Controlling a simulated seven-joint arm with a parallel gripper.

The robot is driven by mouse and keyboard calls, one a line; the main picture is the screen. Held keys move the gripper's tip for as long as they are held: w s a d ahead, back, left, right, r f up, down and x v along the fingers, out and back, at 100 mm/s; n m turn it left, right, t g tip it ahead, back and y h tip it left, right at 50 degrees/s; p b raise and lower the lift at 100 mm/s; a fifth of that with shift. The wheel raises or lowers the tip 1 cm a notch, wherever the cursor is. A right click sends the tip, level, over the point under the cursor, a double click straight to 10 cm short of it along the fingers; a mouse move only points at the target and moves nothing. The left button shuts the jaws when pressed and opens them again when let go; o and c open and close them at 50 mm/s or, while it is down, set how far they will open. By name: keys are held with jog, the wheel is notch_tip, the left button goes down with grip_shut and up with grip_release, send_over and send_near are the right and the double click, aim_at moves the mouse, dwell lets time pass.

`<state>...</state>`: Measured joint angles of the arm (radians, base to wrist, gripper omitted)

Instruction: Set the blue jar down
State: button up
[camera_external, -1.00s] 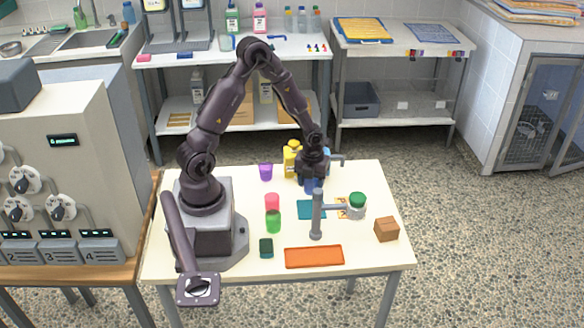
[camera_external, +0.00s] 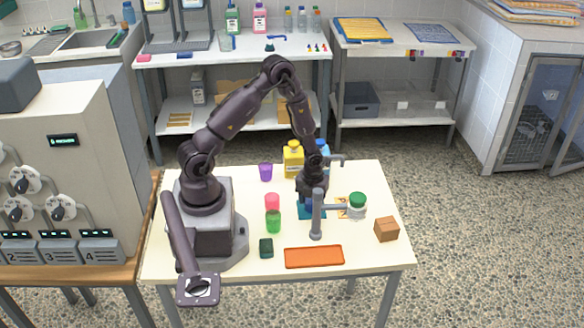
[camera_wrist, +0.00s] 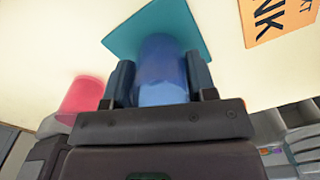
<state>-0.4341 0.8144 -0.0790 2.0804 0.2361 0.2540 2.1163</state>
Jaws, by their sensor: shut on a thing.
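The blue jar (camera_wrist: 162,72) is between the two fingers of my gripper (camera_wrist: 160,80) in the wrist view. My gripper is shut on it. In the wrist view the jar overlaps the lower part of a teal square mat (camera_wrist: 178,25). In the external view the jar (camera_external: 309,204) is mostly hidden behind my gripper (camera_external: 311,200) and sits at or just above the teal mat (camera_external: 304,215). I cannot tell whether the jar touches the mat.
A grey post with a side arm (camera_external: 317,222) stands close in front, with a green-lidded jar (camera_external: 357,204) by its end. Pink (camera_external: 272,202) and green (camera_external: 273,221) cups stand left. A yellow bottle (camera_external: 293,160) stands behind. An orange tray (camera_external: 314,257) lies in front.

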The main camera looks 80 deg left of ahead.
jog(key=o, duration=0.9)
jog(key=shift+r, duration=0.1)
jog(key=s+d+r+n+t+y, duration=0.1)
jog(key=d+r+n, duration=0.15)
jog(key=r, duration=0.75)
jog(key=d+r+n, duration=0.1)
jog(key=r+n, duration=0.3)
jog(key=r, duration=0.7)
jog(key=s+d+r+n+t, duration=0.2)
jog(key=s+d+r+n, duration=0.2)
jog(key=n, duration=0.4)
jog(key=s+d+r+n+t+h, duration=0.1)
jog(key=s+d+r+n+t, duration=0.1)
jog(key=s+d+r+n, duration=0.2)
notch_tip(320, 180, up, 4)
jog(key=s+n, duration=0.3)
jog(key=n, duration=0.1)
jog(key=shift+d+t, duration=0.25)
jog(key=shift+t, duration=0.05)
jog(key=shift+f, duration=0.1)
